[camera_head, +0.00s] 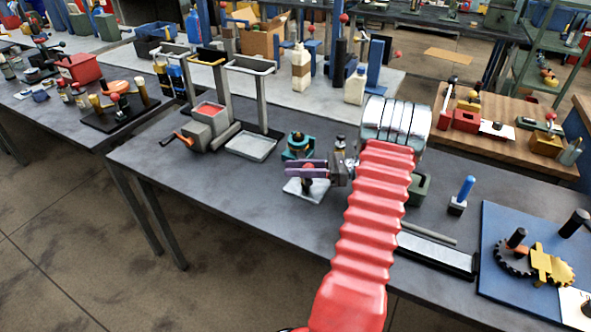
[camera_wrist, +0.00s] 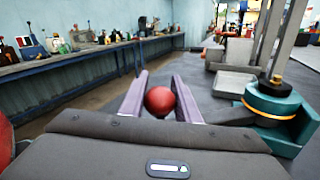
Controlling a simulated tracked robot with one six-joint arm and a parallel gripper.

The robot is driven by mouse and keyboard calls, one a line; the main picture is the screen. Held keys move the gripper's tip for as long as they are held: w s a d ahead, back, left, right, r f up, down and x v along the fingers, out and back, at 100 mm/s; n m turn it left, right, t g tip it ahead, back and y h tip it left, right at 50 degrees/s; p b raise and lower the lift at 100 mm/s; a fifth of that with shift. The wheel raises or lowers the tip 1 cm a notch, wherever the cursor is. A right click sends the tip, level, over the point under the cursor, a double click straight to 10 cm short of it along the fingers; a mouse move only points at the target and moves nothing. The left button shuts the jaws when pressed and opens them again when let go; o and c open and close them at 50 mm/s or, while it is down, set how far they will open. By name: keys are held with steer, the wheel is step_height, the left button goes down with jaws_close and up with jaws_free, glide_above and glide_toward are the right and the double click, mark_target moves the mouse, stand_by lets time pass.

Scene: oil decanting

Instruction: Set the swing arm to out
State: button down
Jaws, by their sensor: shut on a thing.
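My gripper (camera_head: 306,169) is at the middle of the dark grey table, its two purple fingers pointing left. The fingers are shut on a red ball knob (camera_wrist: 159,101), which shows between them in the wrist view. In the head view the knob (camera_head: 308,167) stands above a pale square base plate (camera_head: 305,189). I take the knob to be the swing arm's handle; the arm itself is mostly hidden by my fingers, so its setting cannot be read. A teal round fitting with an orange ring (camera_wrist: 272,103) stands just beside the gripper, also in the head view (camera_head: 298,147).
A grey block with an orange-handled crank (camera_head: 203,128) and a tall stand over a tray (camera_head: 252,146) are to the left. A blue-handled tool (camera_head: 464,190) and a blue board with gears (camera_head: 500,245) are to the right. The table's front left is clear.

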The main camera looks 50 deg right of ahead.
steer(key=c, duration=1.4)
jaws_free()
steer(key=shift+o, duration=0.2)
step_height(320, 180, up, 10)
steer(key=shift+c, duration=0.4)
